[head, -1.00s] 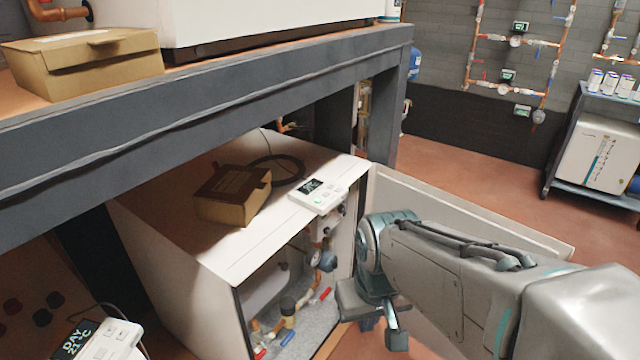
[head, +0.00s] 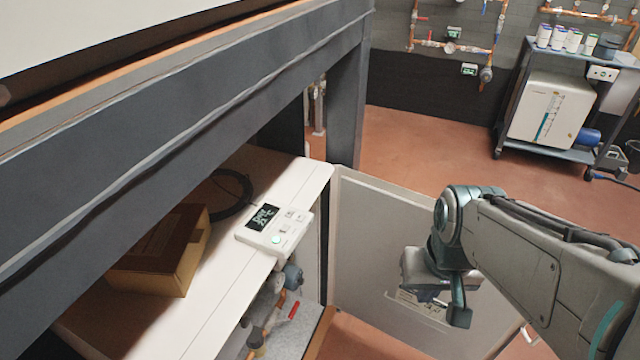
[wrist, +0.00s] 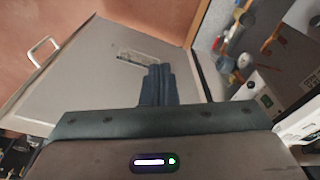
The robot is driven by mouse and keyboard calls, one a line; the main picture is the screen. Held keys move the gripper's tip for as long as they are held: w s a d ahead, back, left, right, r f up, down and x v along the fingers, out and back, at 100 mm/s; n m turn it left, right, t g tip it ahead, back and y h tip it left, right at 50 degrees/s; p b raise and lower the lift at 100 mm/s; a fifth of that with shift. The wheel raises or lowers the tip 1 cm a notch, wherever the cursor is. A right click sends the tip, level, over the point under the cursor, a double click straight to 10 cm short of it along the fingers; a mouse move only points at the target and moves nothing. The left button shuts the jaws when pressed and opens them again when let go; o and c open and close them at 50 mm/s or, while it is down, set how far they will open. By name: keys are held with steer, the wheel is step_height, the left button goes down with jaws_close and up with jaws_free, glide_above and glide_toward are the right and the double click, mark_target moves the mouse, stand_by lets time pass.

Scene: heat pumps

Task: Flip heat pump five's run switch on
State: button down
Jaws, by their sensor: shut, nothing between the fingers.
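A white heat pump cabinet (head: 200,330) stands under the bench with its front door (head: 375,235) swung open. No number on it is readable. A white control unit (head: 275,229) with a dark lit display and a green-lit button lies on its top near the front corner. In the wrist view the control unit (wrist: 262,97) is at the right. I cannot make out a separate run switch. My gripper (wrist: 157,84) is shut and empty, in front of the open door's inner face. In the head view my gripper (head: 432,280) is right of the control unit and apart from it.
A brown box (head: 160,255) and a coiled dark cable (head: 232,190) lie on the cabinet top. The grey bench beam (head: 200,130) overhangs it. Red-handled valves and pipes (head: 275,310) show inside. A trolley (head: 545,155) stands far right, with clear floor (head: 420,145) before it.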

steer(key=shift+s+a, duration=0.15)
steer(key=w+a+f+m+g+y+b, duration=0.3)
steer(key=a+f+m+g+y+b, duration=0.1)
steer(key=a+f+m+y, duration=0.6)
steer(key=w+a+f+m+t+y+b, duration=0.1)
steer(key=w+m+t+y, duration=0.4)
steer(key=w+m, duration=0.6)
step_height(320, 180, down, 2)
steer(key=w+t+b, duration=0.1)
steer(key=w+t, duration=0.1)
steer(key=shift+w+m+t+y, duration=0.25)
steer(key=shift+m+t+y, duration=0.05)
steer(key=shift+m+t, duration=0.1)
steer(key=shift+f, duration=0.1)
